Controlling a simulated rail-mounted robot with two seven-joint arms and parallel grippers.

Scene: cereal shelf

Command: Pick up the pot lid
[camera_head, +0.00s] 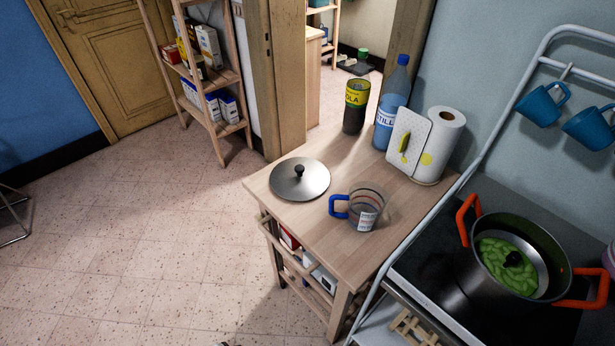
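The pot lid (314,181) is a round grey metal disc with a black knob on top. It lies flat, knob up, at the left corner of the small wooden table (310,232), close to the table's edge. Nothing covers it. A dark pot (461,262) with orange handles stands on the stove at the right, open at the top, with green contents and a dark knob-like thing inside.
A measuring cup (368,212) with a blue handle stands right of the lid. Behind are a cola container (355,108), a blue bottle (388,118) and a paper towel roll (443,140). A shelf (214,82) stands at the back left.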

